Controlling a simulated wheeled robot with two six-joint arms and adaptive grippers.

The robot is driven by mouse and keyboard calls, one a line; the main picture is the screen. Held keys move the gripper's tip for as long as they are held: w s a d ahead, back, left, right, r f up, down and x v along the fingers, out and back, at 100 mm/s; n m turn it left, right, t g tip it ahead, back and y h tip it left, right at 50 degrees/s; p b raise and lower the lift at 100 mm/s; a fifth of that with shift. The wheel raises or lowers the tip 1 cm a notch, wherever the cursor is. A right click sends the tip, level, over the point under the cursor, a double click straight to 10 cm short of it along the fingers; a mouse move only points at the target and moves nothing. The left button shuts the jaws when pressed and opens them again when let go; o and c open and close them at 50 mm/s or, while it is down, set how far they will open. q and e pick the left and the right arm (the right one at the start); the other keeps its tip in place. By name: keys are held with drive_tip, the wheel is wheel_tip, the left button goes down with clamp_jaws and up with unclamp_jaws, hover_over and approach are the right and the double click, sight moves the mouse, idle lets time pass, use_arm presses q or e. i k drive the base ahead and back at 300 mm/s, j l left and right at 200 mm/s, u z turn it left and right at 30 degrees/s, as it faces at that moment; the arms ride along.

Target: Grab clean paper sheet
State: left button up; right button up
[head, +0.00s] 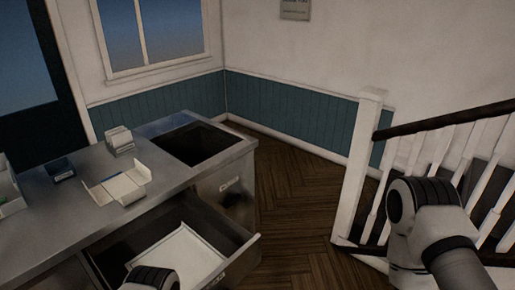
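White paper (185,248), a sheet or a stack of sheets, lies flat in the open drawer (236,262) under the metal counter. A part of my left arm shows at the bottom edge, in front of the paper's near left corner. I cannot tell whether it touches the paper. My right arm is bent at the right, in front of the stair railing. Neither gripper's fingers show.
On the metal counter (60,225) are an open white tray or folder (122,186), a small pale stack (119,140), a dark blue box (61,170) and a dark square opening (188,142). A stair railing (450,122) stands at right; wooden floor (300,190) between is clear.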

sight(183, 250)
drive_tip(key=k+j, duration=0.65)
drive_tip(key=j, duration=0.2)
